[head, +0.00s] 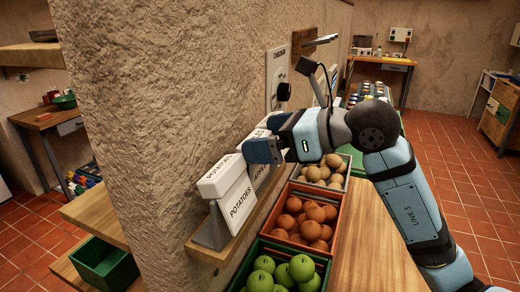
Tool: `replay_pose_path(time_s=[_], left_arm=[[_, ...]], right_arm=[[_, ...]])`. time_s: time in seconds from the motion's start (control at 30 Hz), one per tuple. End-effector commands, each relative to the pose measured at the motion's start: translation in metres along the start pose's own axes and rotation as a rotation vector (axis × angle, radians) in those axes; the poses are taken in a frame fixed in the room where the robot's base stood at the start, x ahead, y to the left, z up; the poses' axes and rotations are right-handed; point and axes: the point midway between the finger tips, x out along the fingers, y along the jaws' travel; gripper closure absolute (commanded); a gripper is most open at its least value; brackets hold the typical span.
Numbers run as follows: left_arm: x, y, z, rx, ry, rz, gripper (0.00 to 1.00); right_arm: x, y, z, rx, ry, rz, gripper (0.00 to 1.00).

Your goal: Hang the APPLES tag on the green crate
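My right gripper (258,149) is over the wall ledge, at a white tag (262,174) standing behind the POTATOES tag (238,205). The lettering on that rear tag is mostly hidden; it seems to begin like APPLES. The gripper covers its upper part, and I cannot tell whether the fingers are shut on it. The POTATOES tag stands tent-like on a grey block at the near end of the ledge. The green crate (322,265) holding green apples (282,272) is at the bottom of the view, right of the ledge. My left gripper is out of view.
An orange crate (339,224) of round orange-brown produce and a crate of tan potatoes (325,172) stand behind the green one. The wooden ledge (250,227) runs along the rough wall. Another green crate (104,264) sits on a shelf at lower left. Bare wood (370,255) lies right of the crates.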

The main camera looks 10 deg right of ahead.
Motion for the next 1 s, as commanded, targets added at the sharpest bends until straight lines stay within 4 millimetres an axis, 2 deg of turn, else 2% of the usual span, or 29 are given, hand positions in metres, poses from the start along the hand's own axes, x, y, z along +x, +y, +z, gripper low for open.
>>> replay_pose_path(time_s=[0.03,0.07,0.1,0.57,0.73,0.8,1.0], left_arm=[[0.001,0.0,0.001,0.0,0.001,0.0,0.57],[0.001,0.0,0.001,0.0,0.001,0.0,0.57],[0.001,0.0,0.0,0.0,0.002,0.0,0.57],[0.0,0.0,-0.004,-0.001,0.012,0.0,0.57],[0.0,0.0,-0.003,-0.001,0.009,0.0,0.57],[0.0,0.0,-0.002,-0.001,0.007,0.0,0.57],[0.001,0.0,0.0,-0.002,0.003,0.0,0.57]], right_arm=[[0.006,0.001,-0.01,0.007,0.022,0.009,0.23],[0.006,0.001,-0.01,0.008,0.022,0.009,0.3],[0.006,0.001,-0.01,0.008,0.023,0.008,0.32],[0.005,0.0,-0.006,0.009,0.024,0.007,0.32],[-0.001,0.0,0.013,0.006,0.016,0.004,0.31],[-0.005,0.0,0.025,0.003,0.013,0.004,0.39],[-0.016,0.0,0.061,0.001,0.008,0.004,0.4]])
